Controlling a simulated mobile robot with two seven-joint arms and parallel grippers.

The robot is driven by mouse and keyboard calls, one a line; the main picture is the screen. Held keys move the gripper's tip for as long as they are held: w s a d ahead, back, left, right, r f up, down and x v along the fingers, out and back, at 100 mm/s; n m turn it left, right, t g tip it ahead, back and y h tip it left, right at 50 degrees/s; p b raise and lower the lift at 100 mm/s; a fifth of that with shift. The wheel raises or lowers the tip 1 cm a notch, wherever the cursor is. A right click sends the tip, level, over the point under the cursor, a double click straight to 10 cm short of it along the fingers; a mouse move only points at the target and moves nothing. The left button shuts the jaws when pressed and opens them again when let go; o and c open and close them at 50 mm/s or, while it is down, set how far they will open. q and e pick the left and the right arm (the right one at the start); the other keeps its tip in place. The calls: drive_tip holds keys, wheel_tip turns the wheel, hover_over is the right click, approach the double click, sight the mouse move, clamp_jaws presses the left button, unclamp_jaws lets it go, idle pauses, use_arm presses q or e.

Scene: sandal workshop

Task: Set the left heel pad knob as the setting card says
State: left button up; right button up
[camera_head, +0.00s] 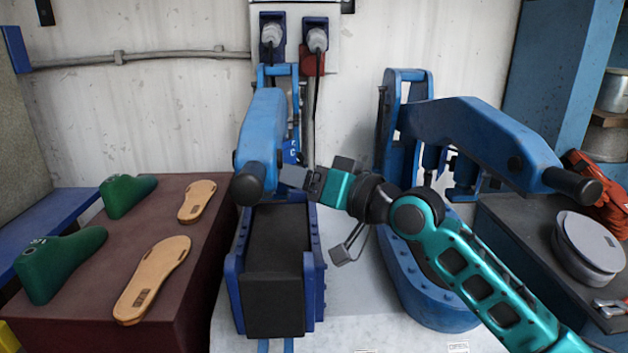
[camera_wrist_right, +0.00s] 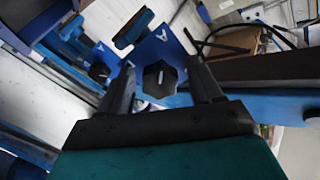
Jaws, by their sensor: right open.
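In the right wrist view, a black lobed knob (camera_wrist_right: 160,80) with a short white line sits on a blue plate (camera_wrist_right: 168,48) between my open right fingers (camera_wrist_right: 160,68). Clear gaps show beside it, and I cannot tell if a finger touches it. The white line looks near upright in this picture. A second dark knob (camera_wrist_right: 98,72) sits further left. In the head view, my right gripper (camera_head: 298,178) is beside the left blue press arm (camera_head: 262,135), which hides the knobs. I cannot make out a setting card. My left gripper is not in view.
A right blue press arm (camera_head: 480,125) stands beside my right arm. Green lasts (camera_head: 60,262) and tan soles (camera_head: 155,275) lie on the maroon bench (camera_head: 95,255). A black pad block (camera_head: 275,300) is below the left press arm. A round grey tin (camera_head: 588,245) stands at right.

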use_arm(q)
drive_tip(key=shift+w+d+r, duration=0.1)
drive_tip(key=shift+w+r, duration=0.15)
drive_tip(key=shift+w, duration=0.1)
use_arm(e)
drive_tip(key=v, duration=1.2)
drive_tip(key=shift+s+d, duration=0.25)
drive_tip(key=shift+s, duration=0.05)
wheel_tip(320, 180, down, 11)
drive_tip(key=d+m+t+h+p, duration=0.1)
drive_tip(key=m+t+h+p, duration=0.1)
drive_tip(key=h+p, duration=0.15)
use_arm(q)
drive_tip(key=shift+y, duration=0.5)
drive_tip(key=a+r+p, duration=0.1)
drive_tip(key=s+a+r+p, duration=0.2)
drive_tip(key=p, duration=0.1)
drive_tip(key=shift+r, duration=0.3)
use_arm(e)
drive_tip(key=s+d+f+g+h, duration=0.1)
drive_tip(key=s+d+f+h, duration=0.2)
drive_tip(key=s+f, duration=0.6)
drive_tip(key=s+d+f+g+h, duration=0.1)
drive_tip(key=s+d+f+h, duration=0.2)
drive_tip(key=s+f, duration=0.6)
wheel_tip(320, 180, down, 3)
drive_tip(key=h, duration=0.2)
drive_tip(key=shift+d+h, duration=0.15)
drive_tip(key=shift+h, duration=0.2)
